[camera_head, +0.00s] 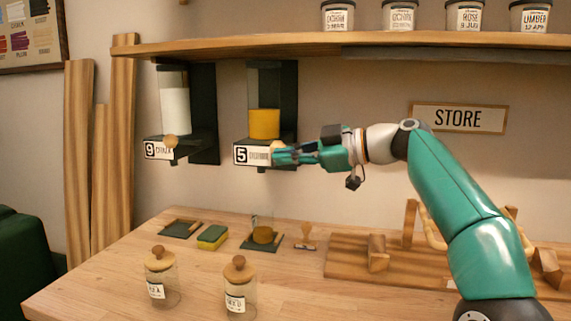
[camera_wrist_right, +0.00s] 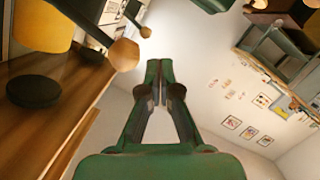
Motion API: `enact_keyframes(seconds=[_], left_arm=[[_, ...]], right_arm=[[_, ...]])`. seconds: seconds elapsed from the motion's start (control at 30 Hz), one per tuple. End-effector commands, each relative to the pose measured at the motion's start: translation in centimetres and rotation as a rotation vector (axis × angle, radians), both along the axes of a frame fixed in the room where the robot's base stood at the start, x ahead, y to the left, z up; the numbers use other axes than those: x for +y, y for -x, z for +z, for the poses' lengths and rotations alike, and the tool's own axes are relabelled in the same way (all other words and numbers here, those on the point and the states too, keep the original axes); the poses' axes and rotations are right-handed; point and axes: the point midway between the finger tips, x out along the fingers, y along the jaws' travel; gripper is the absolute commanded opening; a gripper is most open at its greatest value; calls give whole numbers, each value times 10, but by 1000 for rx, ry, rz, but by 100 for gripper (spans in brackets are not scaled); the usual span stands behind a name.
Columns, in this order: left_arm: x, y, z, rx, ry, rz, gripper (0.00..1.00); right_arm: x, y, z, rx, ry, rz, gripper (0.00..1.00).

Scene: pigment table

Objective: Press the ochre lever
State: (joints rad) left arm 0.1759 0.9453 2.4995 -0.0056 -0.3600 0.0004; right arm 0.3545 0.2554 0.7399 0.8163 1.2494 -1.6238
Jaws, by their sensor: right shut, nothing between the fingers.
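The ochre dispenser (camera_head: 264,122) hangs on the wall with yellow pigment in its clear tube and a label reading 5. Its lever has a pale wooden knob (camera_head: 277,146) at the front, partly hidden by my right gripper (camera_head: 280,155). In the right wrist view the knob (camera_wrist_right: 124,54) on a dark rod sits left of my shut, empty fingers (camera_wrist_right: 158,75). The fingertips are close to the knob; I cannot tell whether they touch. A glass with a brown-yellow bottom (camera_head: 263,235) stands on a dark mat below. My left gripper is not in view.
A white-filled dispenser (camera_head: 173,112) with its own knob hangs to the left. A wooden shelf (camera_head: 300,43) with several jars runs above. Two lidded jars (camera_head: 161,277) (camera_head: 238,288), a sponge (camera_head: 212,237), a stamp (camera_head: 305,238) and a wooden rack (camera_head: 345,265) are on the table.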

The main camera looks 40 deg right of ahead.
Motion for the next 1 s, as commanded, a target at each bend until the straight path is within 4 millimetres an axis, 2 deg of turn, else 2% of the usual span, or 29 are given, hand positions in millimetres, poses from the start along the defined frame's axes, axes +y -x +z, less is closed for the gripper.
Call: enact_keyframes(seconds=[0.03, 0.1, 0.3, 0.4, 0.6, 1.0], left_arm=[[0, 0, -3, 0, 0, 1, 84], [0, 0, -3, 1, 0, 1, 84], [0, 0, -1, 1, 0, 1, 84], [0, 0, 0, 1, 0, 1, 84], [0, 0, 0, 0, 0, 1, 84], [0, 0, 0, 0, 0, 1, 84]], right_arm=[[-12, 11, 0, 0, 2, -13, 0], [-21, 25, 4, 0, 2, -13, 0], [-40, 56, 13, -2, 2, -10, 0], [-47, 66, 16, -3, 1, -8, 0], [-51, 74, 19, -4, 1, -4, 0], [-50, 74, 19, -4, 0, -3, 0]])
